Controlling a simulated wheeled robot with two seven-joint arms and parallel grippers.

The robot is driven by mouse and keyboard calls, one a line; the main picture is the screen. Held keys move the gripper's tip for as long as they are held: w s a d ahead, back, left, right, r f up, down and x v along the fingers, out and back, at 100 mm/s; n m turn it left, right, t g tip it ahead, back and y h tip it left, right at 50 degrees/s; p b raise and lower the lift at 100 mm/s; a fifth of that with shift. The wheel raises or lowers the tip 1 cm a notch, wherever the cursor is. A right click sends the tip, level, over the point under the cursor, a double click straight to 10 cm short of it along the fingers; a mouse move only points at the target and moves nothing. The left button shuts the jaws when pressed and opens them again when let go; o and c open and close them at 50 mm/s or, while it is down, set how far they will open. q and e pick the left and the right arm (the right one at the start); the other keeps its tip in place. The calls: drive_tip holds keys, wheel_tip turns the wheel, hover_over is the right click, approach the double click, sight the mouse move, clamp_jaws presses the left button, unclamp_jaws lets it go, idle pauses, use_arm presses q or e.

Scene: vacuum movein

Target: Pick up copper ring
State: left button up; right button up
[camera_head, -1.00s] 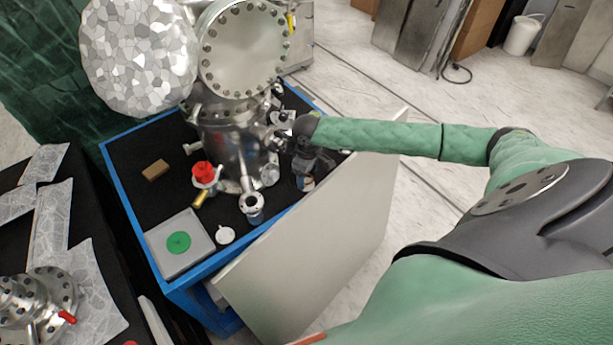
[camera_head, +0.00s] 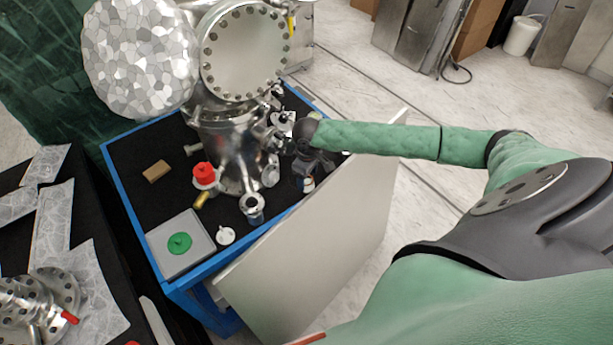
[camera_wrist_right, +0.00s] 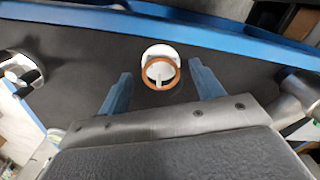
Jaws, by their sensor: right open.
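The copper ring (camera_wrist_right: 146,76) shows in the right wrist view as a thin orange-brown circle around the mouth of a small white round part (camera_wrist_right: 155,51). My right gripper (camera_head: 304,172) is open, low over the right side of the black-topped cart in the head view. In the right wrist view its two blue fingers stand apart on either side of the ring, with a gap on each side. In the head view I cannot make out the ring; the gripper covers that spot, and a small white part (camera_head: 308,184) shows just below it. My left gripper is not in view.
A steel vacuum chamber (camera_head: 232,150) stands on the blue-edged cart (camera_head: 122,190), close left of my gripper. A red-topped part (camera_head: 204,173), a brown block (camera_head: 156,171) and a grey plate with a green disc (camera_head: 180,243) lie farther left. A pale panel (camera_head: 320,250) stands along the cart's right side.

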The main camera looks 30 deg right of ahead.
drive_tip(key=c, duration=1)
drive_tip(key=shift+o, duration=0.2)
